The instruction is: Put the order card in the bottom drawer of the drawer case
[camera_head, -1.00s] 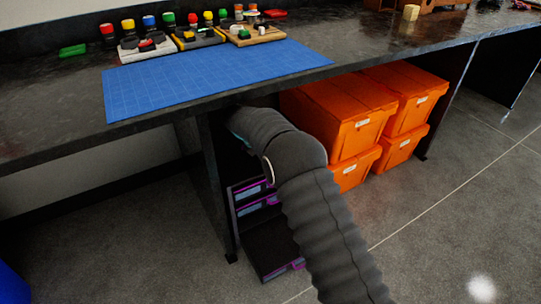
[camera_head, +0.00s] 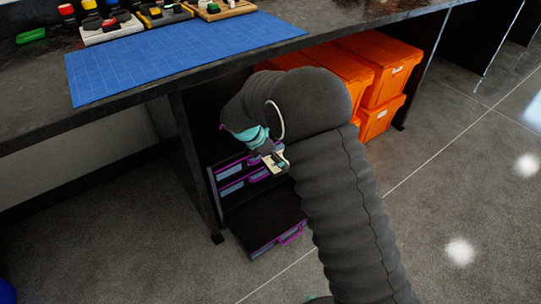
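The drawer case (camera_head: 214,191) stands on the floor under the workbench, dark with purple-trimmed drawer fronts. Its bottom drawer (camera_head: 262,222) is pulled out toward me; the dark inside looks empty. The upper drawers (camera_head: 231,187) look closed. My gripper (camera_head: 272,155) is in front of the upper drawers, above and behind the open drawer's front. It appears shut on a small cream card (camera_head: 279,162), the order card, held clear of the drawer. The fingertips are small and partly hidden by the card and my arm.
The workbench top overhangs the case, with a blue cutting mat (camera_head: 180,55) on it. A bench leg panel (camera_head: 195,160) stands close left of the case. Stacked orange crates (camera_head: 385,75) are behind my arm. The floor in front is clear.

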